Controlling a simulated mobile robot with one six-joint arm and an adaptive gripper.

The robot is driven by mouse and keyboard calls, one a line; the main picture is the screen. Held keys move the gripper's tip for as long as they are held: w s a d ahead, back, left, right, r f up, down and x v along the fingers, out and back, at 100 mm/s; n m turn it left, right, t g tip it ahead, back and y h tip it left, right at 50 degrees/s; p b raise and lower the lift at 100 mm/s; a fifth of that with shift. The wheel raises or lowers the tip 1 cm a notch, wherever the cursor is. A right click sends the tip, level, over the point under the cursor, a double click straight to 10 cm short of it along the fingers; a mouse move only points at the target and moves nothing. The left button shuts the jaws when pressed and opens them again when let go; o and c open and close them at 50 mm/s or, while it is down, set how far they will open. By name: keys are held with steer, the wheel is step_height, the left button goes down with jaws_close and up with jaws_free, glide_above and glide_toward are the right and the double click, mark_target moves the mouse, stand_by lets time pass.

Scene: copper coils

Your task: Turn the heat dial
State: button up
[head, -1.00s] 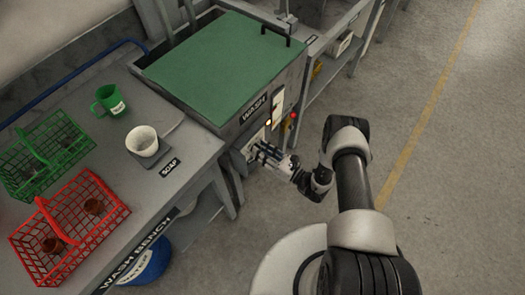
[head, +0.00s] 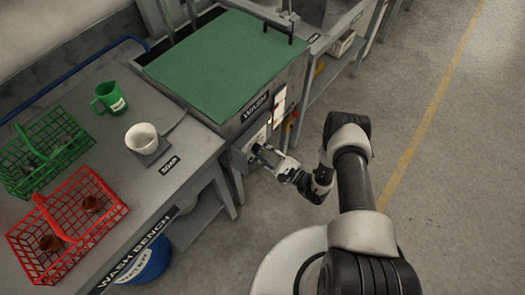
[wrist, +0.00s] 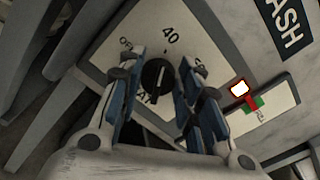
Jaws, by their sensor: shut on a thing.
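The heat dial (wrist: 155,80) is a round black knob on a white plate on the wash unit's front. The plate (wrist: 118,38) has "40" printed at the top, other labels at its left and right, and lettering under the knob, partly hidden by my fingers. In the wrist view, my gripper (wrist: 161,62) has one blue-grey finger on each side of the knob and is shut on it. A pale mark on the knob runs roughly up and down.
The wash unit has a green lid (head: 215,62). Right of the dial is a small panel with a lit lamp (wrist: 239,88) and a red-and-green part (wrist: 253,103). The wash bench at left holds a red basket (head: 65,225), green basket (head: 45,150), green mug (head: 107,98) and white cup (head: 142,137).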

steer(key=n, duration=1.1)
steer(key=shift+s+a+f, duration=0.15)
steer(key=shift+s+f, duration=0.05)
steer(key=shift+f, duration=0.2)
stand_by(0.3)
steer(key=o, duration=1)
steer(key=shift+c, duration=0.2)
steer(key=v, duration=1.2)
